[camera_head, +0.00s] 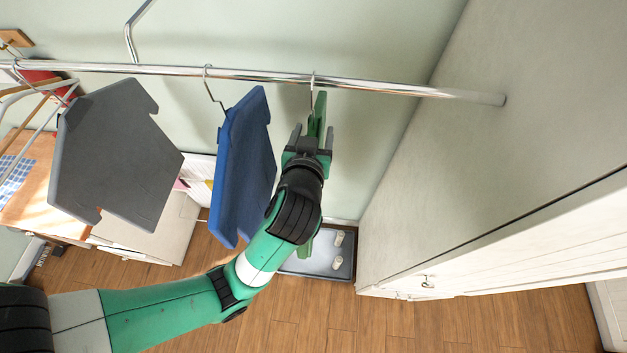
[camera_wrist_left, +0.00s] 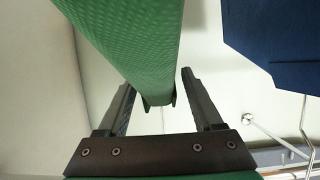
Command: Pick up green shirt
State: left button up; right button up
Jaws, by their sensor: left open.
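The green shirt (camera_head: 319,108) hangs edge-on from a wire hanger on the metal rail, at the upper middle of the head view. My arm hides most of it. A green strip shows below the wrist. My left gripper (camera_head: 312,131) is open, with one finger on each side of the shirt's upper part. In the left wrist view, the green shirt (camera_wrist_left: 135,45) reaches down between the two fingers of my left gripper (camera_wrist_left: 158,80). Gaps show on both sides near the fingertips. My right gripper is not in view.
A blue shirt (camera_head: 246,165) hangs close to the left of my gripper. A grey shirt (camera_head: 118,150) hangs farther left. The rail (camera_head: 400,87) ends at a white cabinet (camera_head: 480,160) on the right. A tray (camera_head: 325,262) lies on the floor below.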

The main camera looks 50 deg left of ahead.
pick_arm(q)
grip_shut()
dwell(0.3)
dwell(1.1)
